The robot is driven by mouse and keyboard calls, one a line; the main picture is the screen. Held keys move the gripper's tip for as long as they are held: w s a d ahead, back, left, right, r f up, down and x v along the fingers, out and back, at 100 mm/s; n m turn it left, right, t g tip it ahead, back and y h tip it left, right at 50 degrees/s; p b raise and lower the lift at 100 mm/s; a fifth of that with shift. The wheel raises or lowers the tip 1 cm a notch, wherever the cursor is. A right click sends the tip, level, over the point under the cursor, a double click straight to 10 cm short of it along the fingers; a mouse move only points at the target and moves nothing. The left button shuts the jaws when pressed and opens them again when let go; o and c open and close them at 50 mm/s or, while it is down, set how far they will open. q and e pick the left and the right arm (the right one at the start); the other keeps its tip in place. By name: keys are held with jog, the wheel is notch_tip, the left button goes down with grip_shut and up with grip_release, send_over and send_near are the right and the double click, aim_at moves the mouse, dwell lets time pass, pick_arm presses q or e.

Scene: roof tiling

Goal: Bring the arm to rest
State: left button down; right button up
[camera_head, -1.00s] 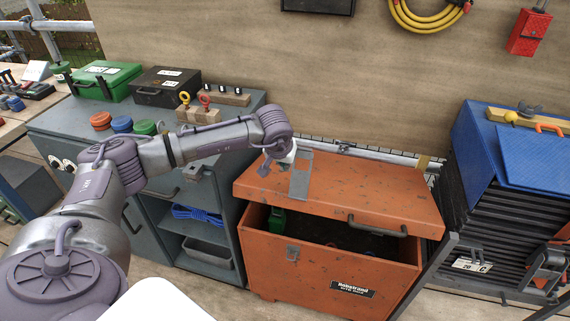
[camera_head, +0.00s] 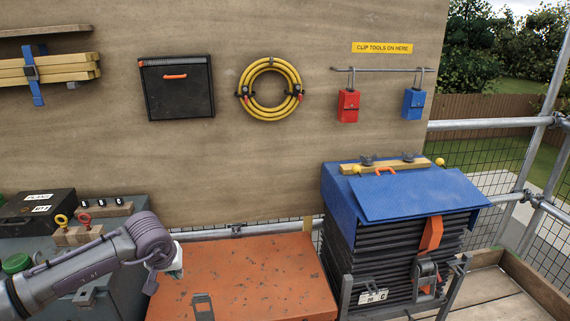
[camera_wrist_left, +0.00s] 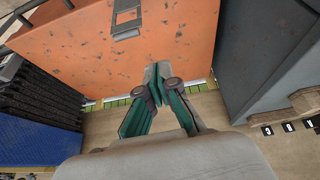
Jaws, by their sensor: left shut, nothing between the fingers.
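My left gripper (camera_head: 176,268) is at the lower left of the head view, beside the left edge of the orange site box (camera_head: 255,270). In the left wrist view its green-padded fingers (camera_wrist_left: 158,84) meet at the tips with nothing between them. The orange box also shows in the left wrist view (camera_wrist_left: 90,55), with a grey hasp on it (camera_wrist_left: 127,18). The gripper does not appear to touch it, though the gap is hard to judge. The front of the box is cut off in the head view. My right gripper is not in view.
A grey cabinet (camera_wrist_left: 260,60) stands close beside the box. A stack of dark tiles with a blue cover (camera_head: 400,200) stands at right. A yellow hose coil (camera_head: 270,62), a black case (camera_head: 176,88) and red and blue pouches hang on the wall. Scaffold rails run at far right.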

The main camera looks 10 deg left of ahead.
pick_arm(q)
jog(key=d+f+n+t+h+p, duration=0.1)
jog(key=d+f+n+t+h, duration=0.3)
jog(key=d+f+n+h, duration=1.3)
jog(key=s+a+f+n+y, duration=0.4)
jog(key=s+f+n+y, duration=0.6)
jog(key=n, duration=0.8)
jog(key=s+a+f+n+y, duration=0.35)
jog(key=s+f+n, duration=0.45)
jog(key=f+n, duration=0.75)
jog(key=s+f+n+g, duration=0.2)
jog(key=s+n, duration=0.3)
jog(key=s, duration=0.5)
jog(key=s+d+f+n+g+y+p, duration=0.1)
jog(key=s+f+n+g, duration=0.2)
jog(key=s, duration=0.8)
jog(key=s+d+f+n+g+y, duration=0.1)
jog(key=s+f+n+g, duration=0.1)
jog(key=s+f+n, duration=0.2)
jog(key=s+n, duration=0.3)
jog(key=s, duration=0.4)
jog(key=shift+g, duration=0.4)
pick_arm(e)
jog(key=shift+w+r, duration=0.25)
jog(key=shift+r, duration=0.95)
